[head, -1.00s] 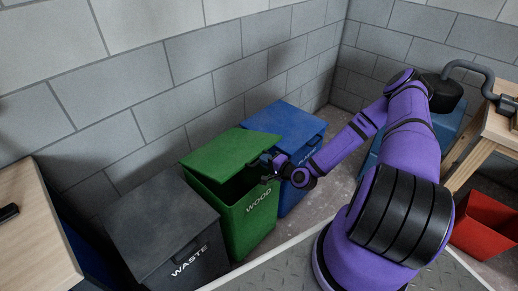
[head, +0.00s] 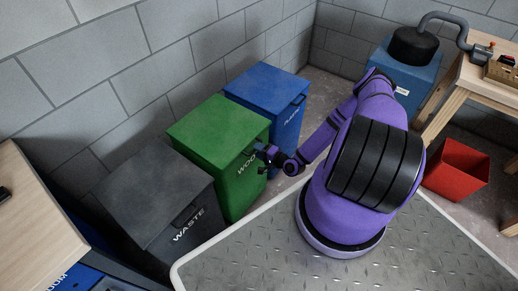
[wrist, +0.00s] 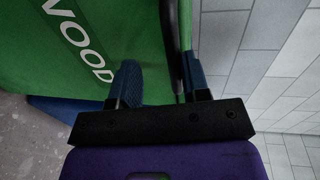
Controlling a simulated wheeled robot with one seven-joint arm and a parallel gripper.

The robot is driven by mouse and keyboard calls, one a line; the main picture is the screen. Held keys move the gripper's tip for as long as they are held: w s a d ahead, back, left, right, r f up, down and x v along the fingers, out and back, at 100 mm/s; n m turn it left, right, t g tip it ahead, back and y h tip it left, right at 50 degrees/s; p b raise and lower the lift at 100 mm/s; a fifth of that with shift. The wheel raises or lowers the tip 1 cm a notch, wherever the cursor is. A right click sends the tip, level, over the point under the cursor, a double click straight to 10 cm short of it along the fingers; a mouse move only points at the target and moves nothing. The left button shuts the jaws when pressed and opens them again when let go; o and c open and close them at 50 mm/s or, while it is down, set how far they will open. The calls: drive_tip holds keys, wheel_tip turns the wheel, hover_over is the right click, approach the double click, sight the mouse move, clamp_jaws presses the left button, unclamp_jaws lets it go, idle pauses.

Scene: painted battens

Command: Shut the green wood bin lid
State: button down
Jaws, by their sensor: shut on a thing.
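The green wood bin (head: 243,195) stands against the wall, with WOOD on its front. Its green lid (head: 215,133) lies down flat over the top, and no opening shows in the head view. In the wrist view, the lid (wrist: 186,30) is a narrow green strip beside the bin front (wrist: 110,35), with a dark strip between them; I cannot tell if this is a gap or the handle. My gripper (head: 261,160) is at the lid's front edge. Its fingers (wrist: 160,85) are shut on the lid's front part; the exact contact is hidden.
The dark waste bin (head: 155,200) stands close on the left and the blue bin (head: 268,85) close on the right, both with lids down. A red open bin (head: 457,170) and a wooden bench (head: 465,85) are at the right. A wooden tabletop (head: 30,220) is at the left.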

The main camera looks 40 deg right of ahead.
drive_tip(key=c, duration=1.8)
unclamp_jaws()
drive_tip(key=shift+s+f, duration=0.25)
drive_tip(key=shift+f, duration=0.3)
drive_tip(key=o, duration=0.7)
drive_tip(key=shift+c, duration=0.3)
drive_tip(key=v, duration=1)
drive_tip(key=shift+s+r, duration=0.15)
drive_tip(key=shift+r, duration=0.25)
drive_tip(key=shift+d, duration=0.2)
